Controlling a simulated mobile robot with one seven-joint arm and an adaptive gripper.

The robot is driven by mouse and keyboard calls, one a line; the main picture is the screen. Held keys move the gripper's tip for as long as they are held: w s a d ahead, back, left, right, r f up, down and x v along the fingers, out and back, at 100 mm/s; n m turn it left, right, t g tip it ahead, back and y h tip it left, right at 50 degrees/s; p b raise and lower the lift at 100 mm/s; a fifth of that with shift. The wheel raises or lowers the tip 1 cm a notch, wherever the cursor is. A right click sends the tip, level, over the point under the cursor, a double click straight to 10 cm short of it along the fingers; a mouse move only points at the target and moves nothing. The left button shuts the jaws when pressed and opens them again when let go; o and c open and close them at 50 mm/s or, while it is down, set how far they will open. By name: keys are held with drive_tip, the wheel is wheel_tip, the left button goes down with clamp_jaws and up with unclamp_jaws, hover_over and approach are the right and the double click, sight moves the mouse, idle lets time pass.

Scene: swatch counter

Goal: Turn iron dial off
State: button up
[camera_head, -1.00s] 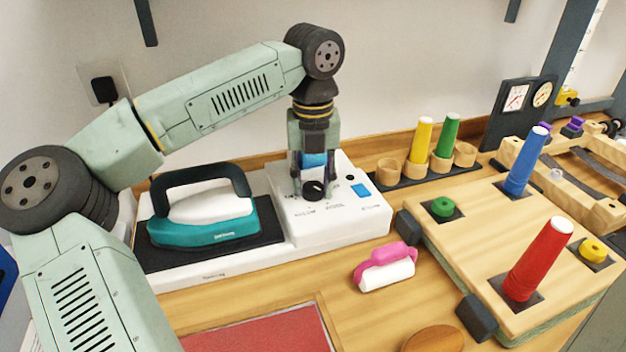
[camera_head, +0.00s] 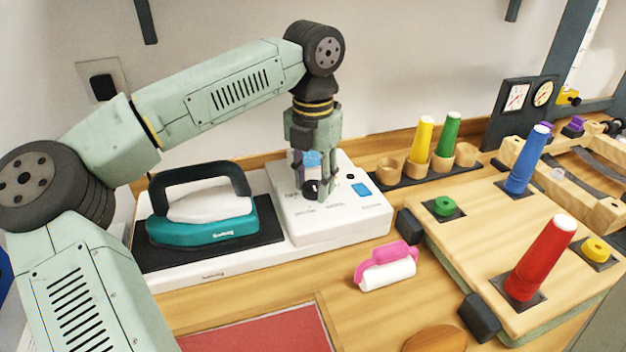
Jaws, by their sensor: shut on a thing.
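The iron's control box (camera_head: 345,222) is a white unit with a black dial (camera_head: 311,189) on its top and a blue button (camera_head: 360,190) to the right. My gripper (camera_head: 315,190) points down over the box, shut on the black dial with a finger on each side. The fingers partly hide the dial, and its pointer mark cannot be read. The teal and white iron (camera_head: 205,222) with a black handle rests on a dark pad on the white base, left of the box.
A pink-handled roller (camera_head: 386,268) lies on the counter in front of the box. Yellow (camera_head: 421,140) and green (camera_head: 447,135) cones stand in a wooden rack behind right. A wooden board (camera_head: 470,230) with coloured cones and spools is at right. A red mat (camera_head: 255,332) lies in front.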

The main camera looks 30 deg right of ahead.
drive_tip(key=m, duration=0.4)
drive_tip(key=shift+m, duration=0.3)
drive_tip(key=m, duration=0.4)
drive_tip(key=shift+m, duration=0.3)
drive_tip(key=m, duration=0.4)
drive_tip(key=shift+p, duration=0.4)
drive_tip(key=shift+m, duration=2.2)
drive_tip(key=o, duration=1.2)
drive_tip(key=shift+c, duration=0.2)
